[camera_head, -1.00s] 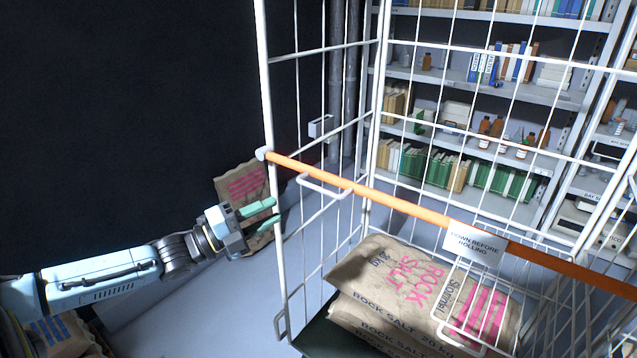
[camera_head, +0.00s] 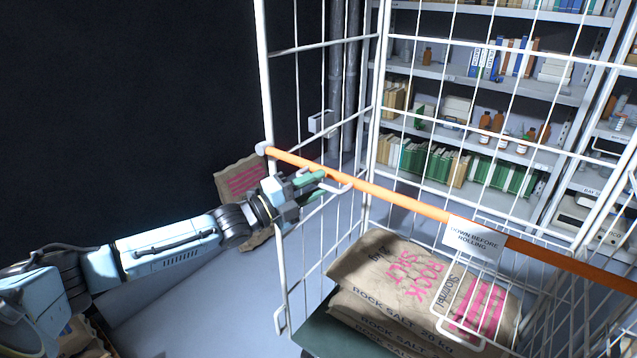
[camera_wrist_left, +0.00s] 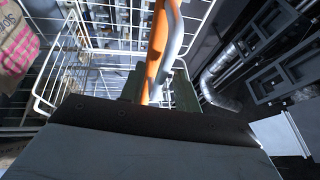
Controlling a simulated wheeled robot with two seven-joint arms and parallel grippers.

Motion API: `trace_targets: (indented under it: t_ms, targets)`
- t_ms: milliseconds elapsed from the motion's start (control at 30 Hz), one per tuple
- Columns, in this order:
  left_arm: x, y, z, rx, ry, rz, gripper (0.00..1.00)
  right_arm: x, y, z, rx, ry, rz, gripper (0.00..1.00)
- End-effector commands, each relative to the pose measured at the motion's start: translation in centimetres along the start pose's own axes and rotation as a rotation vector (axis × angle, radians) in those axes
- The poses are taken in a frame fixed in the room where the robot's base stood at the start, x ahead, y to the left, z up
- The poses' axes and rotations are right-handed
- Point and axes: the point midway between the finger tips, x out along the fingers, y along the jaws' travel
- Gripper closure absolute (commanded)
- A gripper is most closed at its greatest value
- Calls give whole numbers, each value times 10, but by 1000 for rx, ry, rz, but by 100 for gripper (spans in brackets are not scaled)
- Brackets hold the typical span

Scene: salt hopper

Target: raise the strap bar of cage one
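The orange strap bar (camera_head: 400,201) runs across the front of the white wire cage (camera_head: 268,90), sloping down to the right in the head view. A white tag (camera_head: 474,238) reading "DOWN BEFORE ROLLING" hangs on it. A pale wire handle loop (camera_head: 345,187) sticks out near the bar's left end. My left gripper (camera_head: 316,186) is at this loop, its green fingers apart. In the left wrist view, the bar (camera_wrist_left: 158,45) and the grey loop (camera_wrist_left: 174,40) appear between the open fingers (camera_wrist_left: 158,92); contact cannot be told. My right gripper is not in view.
Rock salt sacks (camera_head: 410,285) lie stacked inside the cage. Another sack (camera_head: 240,182) stands behind the left arm. Shelves (camera_head: 480,80) with books and bottles stand behind the cage. Clear floor (camera_head: 190,310) shows at lower left.

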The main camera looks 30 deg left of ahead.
Motion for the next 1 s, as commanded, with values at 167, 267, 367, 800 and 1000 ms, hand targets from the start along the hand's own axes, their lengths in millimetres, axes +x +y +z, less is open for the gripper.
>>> trace_targets:
  t_ms: [167, 267, 367, 800, 1000]
  targets:
    - [10, -1, 0, 0, 0, 0, 68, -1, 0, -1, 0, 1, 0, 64]
    - [12, 0, 0, 0, 1, 0, 68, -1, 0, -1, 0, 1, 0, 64]
    - [12, 0, 0, 0, 1, 1, 68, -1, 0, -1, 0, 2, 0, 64]
    - [12, 0, 0, 0, 1, 0, 100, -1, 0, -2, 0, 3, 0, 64]
    - [12, 0, 0, 1, 1, 0, 100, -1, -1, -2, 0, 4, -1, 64]
